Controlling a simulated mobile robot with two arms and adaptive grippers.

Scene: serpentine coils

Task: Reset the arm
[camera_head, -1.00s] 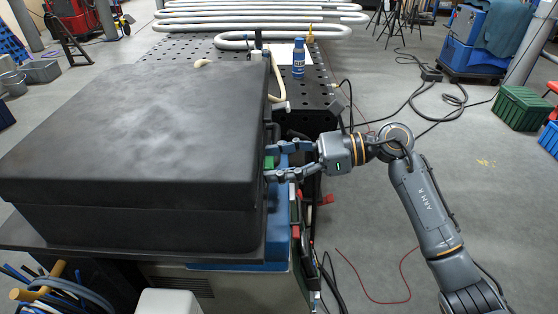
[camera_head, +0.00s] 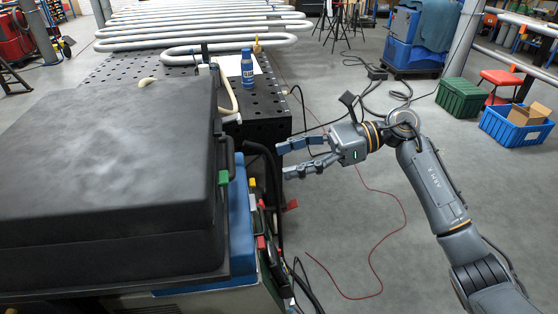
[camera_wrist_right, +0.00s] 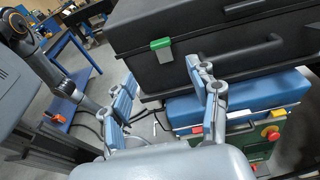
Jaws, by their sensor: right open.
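My right gripper (camera_head: 283,160) is open and empty in the head view. It hangs in the air to the right of a large black case (camera_head: 105,170), apart from it. In the right wrist view its two fingers (camera_wrist_right: 165,90) are spread, with nothing between them. The case also shows there (camera_wrist_right: 230,65), with its handle and a green latch (camera_wrist_right: 160,44). The case is shut and lies on a blue-topped cabinet (camera_head: 241,220). My left gripper is in neither view.
A black perforated table (camera_head: 262,105) holds a blue bottle (camera_head: 247,68) and long grey serpentine coils (camera_head: 200,40). Cables and a red hose (camera_head: 402,215) lie on the floor. A green crate (camera_head: 462,97) and a blue crate (camera_head: 512,130) stand at the right.

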